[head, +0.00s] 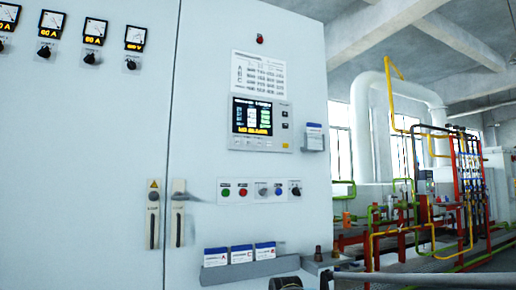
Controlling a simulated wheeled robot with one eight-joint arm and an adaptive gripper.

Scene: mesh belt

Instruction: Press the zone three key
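Two small dark keys (284,119) sit one above the other right of the screen. A row of tiny keys (262,143) seems to run along the panel's lower edge. No key label is legible, so I cannot tell which is the zone three key. Below is a strip with a green button (226,192), a red button (243,192), further controls and a black knob (295,191).
The cabinet (110,130) fills the left and middle. A ledge (250,272) with three blue-and-white cards juts out low on it. A card holder (313,141) sits right of the screen. Two latch handles (153,215) stick out at left. Pipes and racks (465,190) stand farther right.

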